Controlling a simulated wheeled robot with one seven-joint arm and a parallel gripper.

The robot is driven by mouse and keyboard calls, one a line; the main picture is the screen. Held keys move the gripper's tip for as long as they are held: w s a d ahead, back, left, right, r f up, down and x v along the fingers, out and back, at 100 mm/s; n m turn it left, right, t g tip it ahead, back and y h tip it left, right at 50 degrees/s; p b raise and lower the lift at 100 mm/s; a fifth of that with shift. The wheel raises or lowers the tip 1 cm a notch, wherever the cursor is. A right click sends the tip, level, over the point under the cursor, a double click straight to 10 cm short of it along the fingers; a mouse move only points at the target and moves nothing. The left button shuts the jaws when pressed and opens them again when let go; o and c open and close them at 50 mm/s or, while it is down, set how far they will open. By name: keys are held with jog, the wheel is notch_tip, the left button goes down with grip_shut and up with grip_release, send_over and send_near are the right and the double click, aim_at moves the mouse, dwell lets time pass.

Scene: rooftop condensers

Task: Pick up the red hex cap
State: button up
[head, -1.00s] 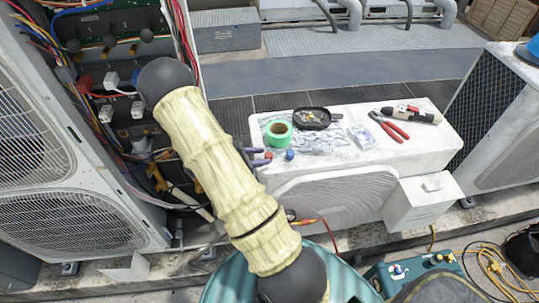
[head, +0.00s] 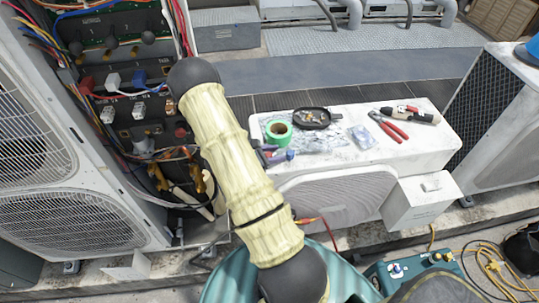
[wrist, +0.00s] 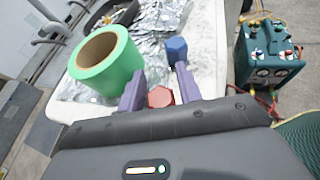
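The red hex cap (wrist: 160,97) shows in the wrist view between the two purple fingers of my gripper (wrist: 161,73), low in the picture near my gripper's body. The fingers are apart, with a gap visible around the cap, so my gripper is open. A blue hex cap (wrist: 177,49) stands just beyond the right fingertip; whether they touch is unclear. In the head view my gripper (head: 275,157) is at the left front edge of the white condenser top (head: 440,140), beside the blue cap (head: 290,155). The red cap is hidden there.
A green tape roll (head: 279,133) stands close to my gripper on crumpled foil. A black dish (head: 311,118), a clear bag (head: 361,137) and red-handled pliers (head: 395,131) lie farther along the top. An open wiring cabinet (head: 125,80) stands to the left.

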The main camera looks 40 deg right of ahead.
jog(key=shift+c, duration=0.2)
grip_shut()
jog(key=shift+r, duration=0.15)
notch_tip(320, 180, up, 10)
dwell(0.6)
dwell(0.4)
